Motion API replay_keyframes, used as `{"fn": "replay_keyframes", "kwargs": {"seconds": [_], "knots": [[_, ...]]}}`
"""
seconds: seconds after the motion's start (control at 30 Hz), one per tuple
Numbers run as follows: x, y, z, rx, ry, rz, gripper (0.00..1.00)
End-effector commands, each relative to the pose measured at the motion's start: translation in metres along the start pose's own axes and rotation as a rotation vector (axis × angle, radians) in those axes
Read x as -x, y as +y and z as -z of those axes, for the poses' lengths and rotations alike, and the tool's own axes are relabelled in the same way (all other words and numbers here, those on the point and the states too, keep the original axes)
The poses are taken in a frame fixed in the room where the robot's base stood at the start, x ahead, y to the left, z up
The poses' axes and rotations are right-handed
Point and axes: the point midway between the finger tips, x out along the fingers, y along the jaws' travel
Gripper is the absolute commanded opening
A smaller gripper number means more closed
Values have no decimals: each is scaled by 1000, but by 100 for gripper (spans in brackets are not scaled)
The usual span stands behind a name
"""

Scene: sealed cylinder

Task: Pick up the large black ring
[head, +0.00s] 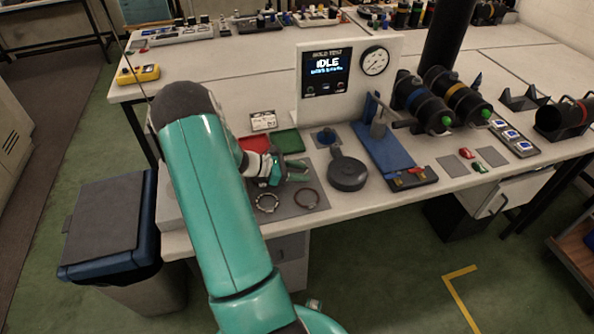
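My gripper (299,171) is low over the grey mat at the front of the bench, with its teal fingers pointing right. The fingers look apart, and I see nothing between them. A dark ring with a reddish-brown tint (307,207) lies flat on the mat, below and right of the gripper in the picture. A pale metallic ring (266,210) lies to its left. I cannot tell for sure which is the large black ring; part of the mat is hidden behind my gripper and arm.
A round black lid-like part (347,174) sits right of the mat. Red (254,143) and green (287,141) trays lie behind the gripper. The display panel (326,75) and black cylinders (424,105) stand further back. A bin (105,215) stands left of the bench.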

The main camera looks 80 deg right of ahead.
Motion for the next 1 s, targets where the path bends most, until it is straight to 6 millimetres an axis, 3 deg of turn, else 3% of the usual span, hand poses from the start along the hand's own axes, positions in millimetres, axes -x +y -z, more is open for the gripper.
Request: {"fn": "replay_keyframes", "kwargs": {"seconds": [0.13,0.33,0.77,1.0], "knots": [[1,1,0,0,0,-1,37],[1,1,1,0,0,0,0],[2,1,0,0,0,0,0],[9,1,-18,-2,-1,-2,0]]}}
